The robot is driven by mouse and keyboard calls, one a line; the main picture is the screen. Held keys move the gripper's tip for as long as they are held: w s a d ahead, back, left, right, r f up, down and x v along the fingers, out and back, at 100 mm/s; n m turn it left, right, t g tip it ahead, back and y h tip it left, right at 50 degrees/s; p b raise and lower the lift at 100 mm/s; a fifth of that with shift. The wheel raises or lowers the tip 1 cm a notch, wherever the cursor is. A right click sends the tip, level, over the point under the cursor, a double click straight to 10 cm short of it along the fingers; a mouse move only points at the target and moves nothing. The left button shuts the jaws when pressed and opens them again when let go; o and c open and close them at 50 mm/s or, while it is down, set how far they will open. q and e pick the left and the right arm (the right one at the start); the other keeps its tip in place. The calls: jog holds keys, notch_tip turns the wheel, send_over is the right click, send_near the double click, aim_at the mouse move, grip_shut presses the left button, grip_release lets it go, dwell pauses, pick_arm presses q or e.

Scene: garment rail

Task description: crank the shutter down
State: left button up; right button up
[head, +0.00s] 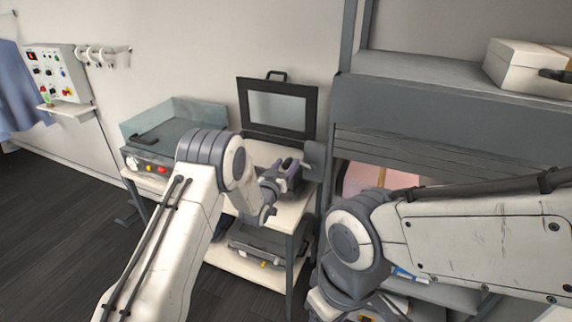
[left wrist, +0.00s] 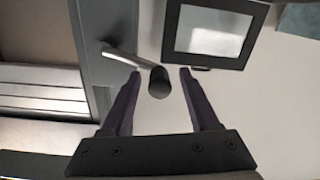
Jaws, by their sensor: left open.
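The shutter (head: 400,142) is a set of grey slats under a grey housing, partly down over an opening in the rack. Its slats also show at the left of the left wrist view (left wrist: 40,90). The crank has a silver arm (left wrist: 122,56) coming off a grey post and a black knob (left wrist: 158,82). My left gripper (head: 292,170) is at the rack's left post; it is open. In the left wrist view its two fingers (left wrist: 160,74) stand on either side of the knob, apart from it. In the head view the crank is mostly hidden by my gripper.
A dark-framed lid (head: 278,106) stands open behind my left gripper on a white cart. A teal-lidded machine (head: 172,128) is to the left. A white box (head: 522,62) sits on the rack's upper shelf. My right arm crosses in front of the opening.

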pick_arm(q)
grip_shut()
dwell(1.4)
